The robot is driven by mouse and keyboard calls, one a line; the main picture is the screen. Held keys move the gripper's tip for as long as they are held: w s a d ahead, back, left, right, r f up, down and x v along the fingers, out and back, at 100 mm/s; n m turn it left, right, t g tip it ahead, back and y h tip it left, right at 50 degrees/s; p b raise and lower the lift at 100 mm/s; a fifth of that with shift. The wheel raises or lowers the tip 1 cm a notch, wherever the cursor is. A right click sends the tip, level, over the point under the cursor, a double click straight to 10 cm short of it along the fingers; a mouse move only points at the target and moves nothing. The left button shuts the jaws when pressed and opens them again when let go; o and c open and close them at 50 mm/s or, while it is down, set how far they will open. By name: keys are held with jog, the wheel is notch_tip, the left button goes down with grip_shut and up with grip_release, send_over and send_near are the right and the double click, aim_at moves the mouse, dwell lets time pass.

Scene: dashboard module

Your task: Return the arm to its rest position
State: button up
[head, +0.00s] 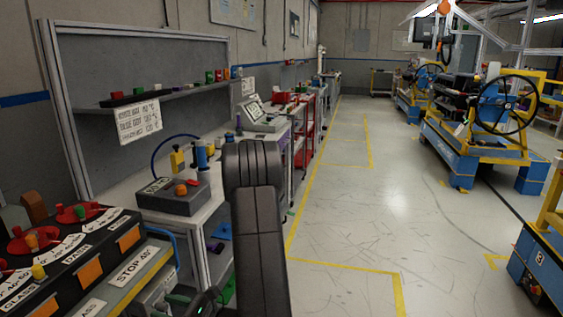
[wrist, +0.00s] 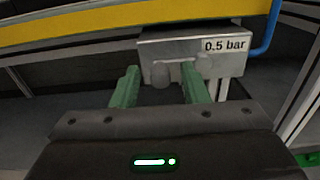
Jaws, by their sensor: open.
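My gripper (wrist: 160,88) shows in the wrist view with its two green fingers apart and nothing between them. I cannot tell whether the fingers touch the box. In the head view my dark arm rises in the middle foreground, and part of my gripper (head: 185,300) shows low at the left, beside the yellow-edged bench.
A yellow rail (wrist: 130,25) and a blue hose (wrist: 268,30) lie close by. The floor aisle (head: 340,200) on the right is clear. Blue carts (head: 475,150) stand farther right.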

jog(key=v, duration=1.4)
jog(key=shift+n, duration=0.3)
jog(key=x, duration=1.4)
jog(key=shift+f+b, duration=0.3)
jog(key=shift+b, duration=0.05)
jog(key=s+d+f+n+b, duration=0.1)
jog(key=s+d+n, duration=0.1)
jog(key=d, duration=0.4)
jog(key=s+d+n+g+b, duration=0.1)
jog(key=s+d+n+b, duration=0.1)
jog(key=d, duration=0.5)
jog(key=shift+s+f, duration=0.4)
jog(key=shift+s, duration=0.1)
